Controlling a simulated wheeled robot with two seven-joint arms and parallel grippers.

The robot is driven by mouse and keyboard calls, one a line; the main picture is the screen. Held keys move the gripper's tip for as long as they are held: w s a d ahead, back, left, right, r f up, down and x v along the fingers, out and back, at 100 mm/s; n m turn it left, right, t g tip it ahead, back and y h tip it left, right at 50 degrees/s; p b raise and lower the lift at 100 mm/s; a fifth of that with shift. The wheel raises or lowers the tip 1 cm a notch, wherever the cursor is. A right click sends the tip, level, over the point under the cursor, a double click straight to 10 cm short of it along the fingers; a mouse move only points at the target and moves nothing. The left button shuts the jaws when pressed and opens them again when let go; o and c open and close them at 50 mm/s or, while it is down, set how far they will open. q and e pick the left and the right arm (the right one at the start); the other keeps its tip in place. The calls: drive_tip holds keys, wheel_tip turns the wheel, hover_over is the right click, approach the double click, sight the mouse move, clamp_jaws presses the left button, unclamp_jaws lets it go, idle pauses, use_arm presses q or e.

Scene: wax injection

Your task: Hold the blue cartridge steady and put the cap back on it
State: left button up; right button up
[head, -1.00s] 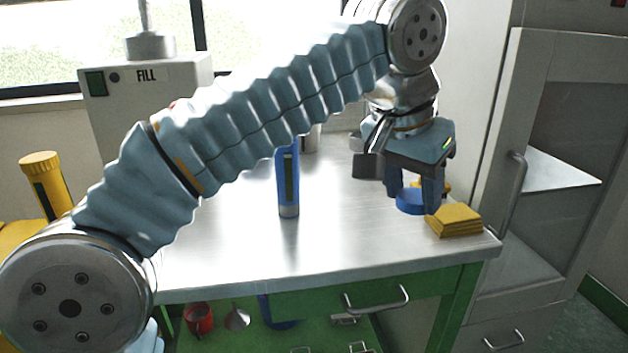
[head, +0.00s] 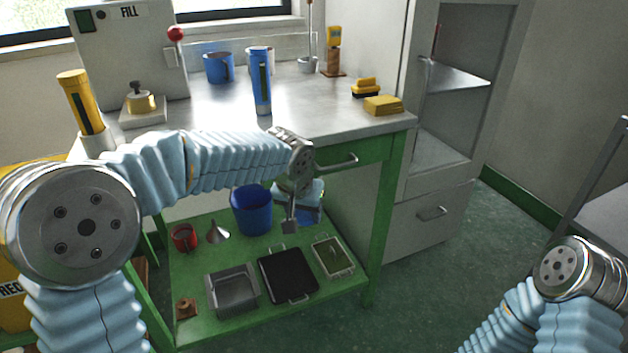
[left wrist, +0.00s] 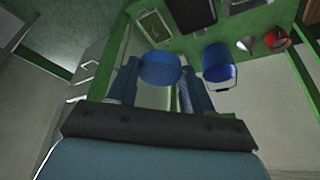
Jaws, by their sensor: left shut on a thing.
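The blue cartridge (head: 261,88) stands upright near the front edge of the metal worktop in the head view. My left gripper (head: 305,214) is below the worktop's level, in front of the bench and above the lower shelf, well apart from the cartridge. In the left wrist view the round blue cap (left wrist: 160,71) sits between the two fingers, which are shut on it. In the head view the cap is hard to tell from the gripper. My right gripper is out of view; only part of my right arm shows at the lower right.
Yellow blocks (head: 383,106) lie at the worktop's right end. A blue mug (head: 217,68) stands behind the cartridge. The green lower shelf (head: 190,262) holds a blue bucket (head: 251,210), a funnel and several trays. A grey cabinet (head: 430,205) stands at the right.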

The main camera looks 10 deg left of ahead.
use_arm(q)
drive_tip(key=s+a+f, duration=0.3)
drive_tip(key=f, duration=0.5)
drive_tip(key=s+a+f+n, duration=0.1)
drive_tip(key=s+a+f, duration=0.2)
drive_tip(key=f, duration=0.5)
drive_tip(key=shift+a, duration=0.3)
